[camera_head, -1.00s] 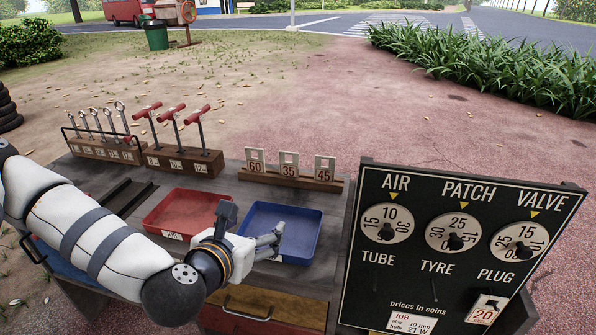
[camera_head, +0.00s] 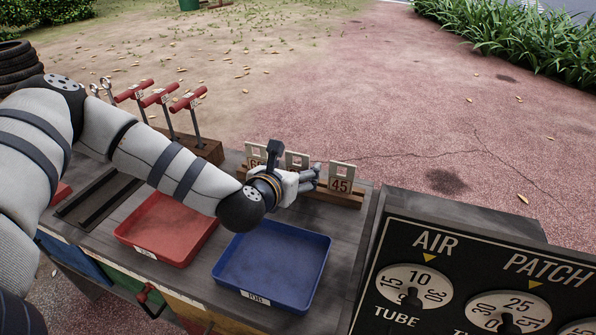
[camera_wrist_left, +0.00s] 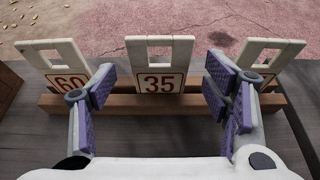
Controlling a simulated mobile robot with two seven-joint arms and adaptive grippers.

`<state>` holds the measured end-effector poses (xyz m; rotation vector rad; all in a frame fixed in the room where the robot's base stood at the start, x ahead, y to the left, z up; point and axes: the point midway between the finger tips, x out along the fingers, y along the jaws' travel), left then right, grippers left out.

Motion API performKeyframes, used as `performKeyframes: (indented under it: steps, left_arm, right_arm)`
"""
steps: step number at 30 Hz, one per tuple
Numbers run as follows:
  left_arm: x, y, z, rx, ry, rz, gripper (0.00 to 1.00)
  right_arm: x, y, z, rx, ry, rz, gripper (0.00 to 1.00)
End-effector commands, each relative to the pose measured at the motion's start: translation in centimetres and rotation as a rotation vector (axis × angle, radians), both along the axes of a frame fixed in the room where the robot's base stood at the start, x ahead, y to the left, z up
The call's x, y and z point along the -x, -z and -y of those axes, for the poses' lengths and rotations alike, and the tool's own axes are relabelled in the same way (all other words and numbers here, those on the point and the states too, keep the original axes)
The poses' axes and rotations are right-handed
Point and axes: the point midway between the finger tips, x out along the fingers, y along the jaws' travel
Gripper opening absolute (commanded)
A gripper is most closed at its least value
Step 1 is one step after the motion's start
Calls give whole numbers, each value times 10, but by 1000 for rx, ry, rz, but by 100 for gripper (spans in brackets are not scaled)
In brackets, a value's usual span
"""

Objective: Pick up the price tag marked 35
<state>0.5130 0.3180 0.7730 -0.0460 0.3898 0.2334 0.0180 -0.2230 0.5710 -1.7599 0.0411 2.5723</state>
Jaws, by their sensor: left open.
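The price tag marked 35 (camera_wrist_left: 160,83) stands upright in a wooden rack (camera_wrist_left: 185,104), a white tag with a square cutout at its top. In the left wrist view it is between the spread fingers of my left gripper (camera_wrist_left: 160,95), which is open and empty. In the head view the 35 tag (camera_head: 296,160) is mostly hidden behind my left gripper (camera_head: 312,180). The tag marked 60 (camera_wrist_left: 68,75) is just left of it and the tag marked 45 (camera_head: 341,178) is to its right. My right gripper is not in view.
A blue tray (camera_head: 272,262) and a red tray (camera_head: 165,232) lie on the grey cart top in front of the rack. Red-handled tools (camera_head: 196,120) stand at the left. A black price board (camera_head: 455,260) rises at the right front.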

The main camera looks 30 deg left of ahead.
Motion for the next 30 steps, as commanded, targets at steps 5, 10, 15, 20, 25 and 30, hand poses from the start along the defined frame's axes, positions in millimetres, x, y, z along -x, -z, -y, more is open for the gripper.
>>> performKeyframes:
  steps: [5,10,15,20,25,30]
  left_arm:
    - [-22,12,-5,1,1,-1,70]
    - [-24,11,-6,0,1,0,70]
    - [-23,11,-6,0,1,0,43]
    - [-23,11,-6,0,1,0,31]
    - [-23,11,-6,0,1,0,30]
    - [-24,1,-6,1,0,3,30]
  right_arm:
    - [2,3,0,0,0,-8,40]
    - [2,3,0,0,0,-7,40]
    - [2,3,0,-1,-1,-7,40]
    - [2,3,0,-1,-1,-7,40]
    - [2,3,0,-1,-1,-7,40]
    - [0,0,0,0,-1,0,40]
